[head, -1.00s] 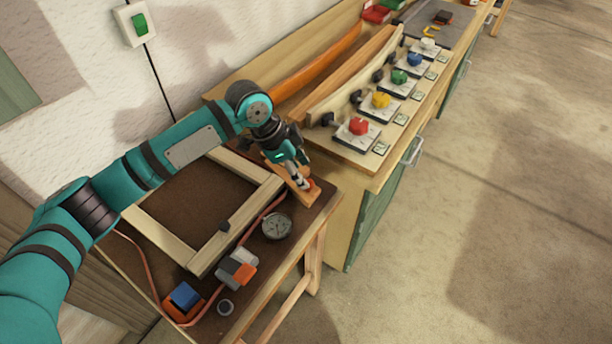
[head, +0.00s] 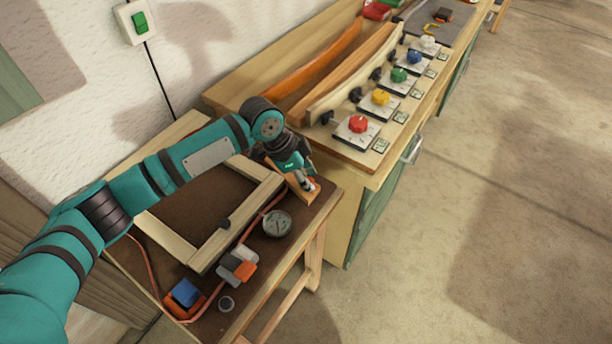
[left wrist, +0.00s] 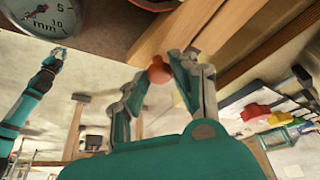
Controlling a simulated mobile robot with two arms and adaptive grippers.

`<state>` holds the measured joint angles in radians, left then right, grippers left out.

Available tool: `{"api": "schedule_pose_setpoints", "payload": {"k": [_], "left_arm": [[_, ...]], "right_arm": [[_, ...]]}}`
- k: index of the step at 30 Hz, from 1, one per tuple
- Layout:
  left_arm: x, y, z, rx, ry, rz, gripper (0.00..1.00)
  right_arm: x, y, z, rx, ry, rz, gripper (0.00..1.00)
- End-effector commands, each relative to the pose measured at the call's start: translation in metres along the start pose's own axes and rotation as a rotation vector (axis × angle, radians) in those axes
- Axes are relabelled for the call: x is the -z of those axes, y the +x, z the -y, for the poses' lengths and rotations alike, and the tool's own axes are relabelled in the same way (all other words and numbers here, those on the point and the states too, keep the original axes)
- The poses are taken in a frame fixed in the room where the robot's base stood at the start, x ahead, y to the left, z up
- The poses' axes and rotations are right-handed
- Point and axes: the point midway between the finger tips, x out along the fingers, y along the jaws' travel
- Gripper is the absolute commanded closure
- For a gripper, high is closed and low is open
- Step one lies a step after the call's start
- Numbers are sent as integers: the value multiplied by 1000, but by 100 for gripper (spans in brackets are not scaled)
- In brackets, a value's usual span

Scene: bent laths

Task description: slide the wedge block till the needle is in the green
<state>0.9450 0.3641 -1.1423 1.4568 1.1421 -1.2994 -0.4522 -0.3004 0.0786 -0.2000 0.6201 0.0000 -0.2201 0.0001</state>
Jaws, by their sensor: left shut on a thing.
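The wedge block (head: 304,193) is a small pale wooden piece at the right corner of the low table, against the end of the wooden frame (head: 238,222). My left gripper (head: 307,184) reaches down over it. In the left wrist view my left gripper's fingers (left wrist: 180,68) are shut on a red-orange knob (left wrist: 158,71) by the wooden block (left wrist: 172,38). The round dial gauge (head: 277,224) lies just in front; its face marked mm (left wrist: 40,14) is cut off in the left wrist view. I cannot read its needle. My right gripper (left wrist: 54,60) shows small and distant there.
Clamps with blue and orange parts (head: 184,294), a grey and orange piece (head: 238,267) and a small ring (head: 226,304) lie on the low table. A workbench with bent laths (head: 355,75) and coloured knobs (head: 357,124) stands behind to the right. The floor at right is clear.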

Motion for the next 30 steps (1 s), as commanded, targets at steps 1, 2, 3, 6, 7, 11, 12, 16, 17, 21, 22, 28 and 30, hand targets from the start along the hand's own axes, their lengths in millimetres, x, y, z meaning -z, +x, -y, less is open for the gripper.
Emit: {"api": "schedule_pose_setpoints", "payload": {"k": [1, 2, 3, 6, 7, 11, 12, 16, 17, 21, 22, 28, 30], "left_arm": [[0, 0, 0, 1, 0, 0, 100], [0, 0, 0, 1, 0, 0, 100], [0, 0, 0, 1, 0, 0, 100], [0, 0, 0, 1, 0, 0, 100], [0, 0, 0, 1, 0, 0, 100], [-3, -2, 4, 2, -3, 1, 100], [-7, -3, 8, 2, -4, 1, 100], [-22, -10, 25, 4, -5, 2, 100], [-24, -11, 27, 4, -4, 2, 100], [-29, -13, 32, 2, -1, 0, 100], [-29, -13, 32, 1, -1, 0, 100], [-28, -12, 32, 0, -1, -2, 100], [-28, -12, 31, 0, -1, -2, 64]], "right_arm": [[0, 0, 0, 0, 0, 0, 100], [0, 0, 0, 0, 0, 0, 100], [0, 0, 0, 0, 0, 0, 100], [0, 0, 0, 0, 0, 0, 100], [0, 0, 0, 0, 0, 0, 100], [0, 0, 0, 0, 0, 0, 100], [0, 0, 0, 0, 0, 0, 100], [0, -1, 0, 0, 0, 0, 100], [0, -1, 0, -1, -1, 0, 100], [0, -1, -1, -1, -1, 0, 100], [0, -1, -1, -1, -1, 0, 100], [1, -1, -1, -1, -1, -1, 100], [1, -1, -1, -1, -1, -1, 100]]}}
